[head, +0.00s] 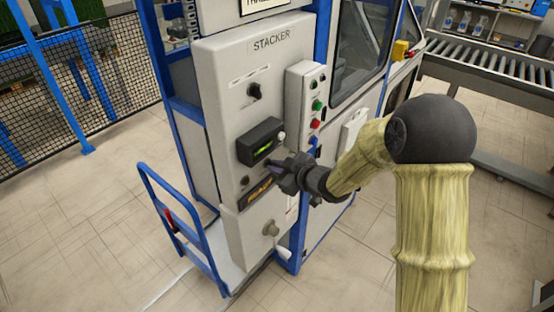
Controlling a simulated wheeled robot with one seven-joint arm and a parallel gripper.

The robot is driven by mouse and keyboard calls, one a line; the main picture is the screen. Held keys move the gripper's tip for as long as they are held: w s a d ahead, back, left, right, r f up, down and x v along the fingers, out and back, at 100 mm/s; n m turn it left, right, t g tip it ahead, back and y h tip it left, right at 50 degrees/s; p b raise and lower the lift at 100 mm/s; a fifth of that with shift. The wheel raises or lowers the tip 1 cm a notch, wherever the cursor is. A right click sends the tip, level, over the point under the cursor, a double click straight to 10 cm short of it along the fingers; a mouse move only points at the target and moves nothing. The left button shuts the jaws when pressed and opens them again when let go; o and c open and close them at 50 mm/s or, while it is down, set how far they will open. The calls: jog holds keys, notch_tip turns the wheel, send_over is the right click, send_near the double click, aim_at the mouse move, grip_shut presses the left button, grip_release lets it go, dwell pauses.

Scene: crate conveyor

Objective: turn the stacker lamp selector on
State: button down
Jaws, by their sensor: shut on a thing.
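The light grey stacker panel (222,75), marked STACKER, stands upright in the middle of the head view. My gripper (271,168) is at the panel front, just below the black display box (259,143). Its jaws are shut on a small control there, which they mostly hide; I take it to be the lamp selector. I cannot read its label or tell which way it is turned.
A side box (305,85) carries several coloured buttons, close to the right of my gripper. A blue cart (177,215) stands at the lower left. Open floor lies in front.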

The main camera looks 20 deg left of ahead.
jog(key=m+g+p, duration=0.1)
jog(key=m+p, duration=0.1)
jog(key=p, duration=0.2)
jog(key=m+g+y+p, duration=0.1)
jog(key=m+g+p, duration=0.1)
jog(key=p, duration=0.3)
jog(key=w+m+g+y+p, duration=0.1)
jog(key=m+g+p, duration=0.1)
jog(key=m+p, duration=0.1)
jog(key=shift+w+d+r+m+p, duration=0.1)
jog(key=shift+m+p, duration=0.3)
jog(key=shift+p, duration=0.25)
jog(key=c, duration=1.6)
grip_release()
jog(key=shift+o, duration=0.5)
jog(key=shift+f, duration=0.2)
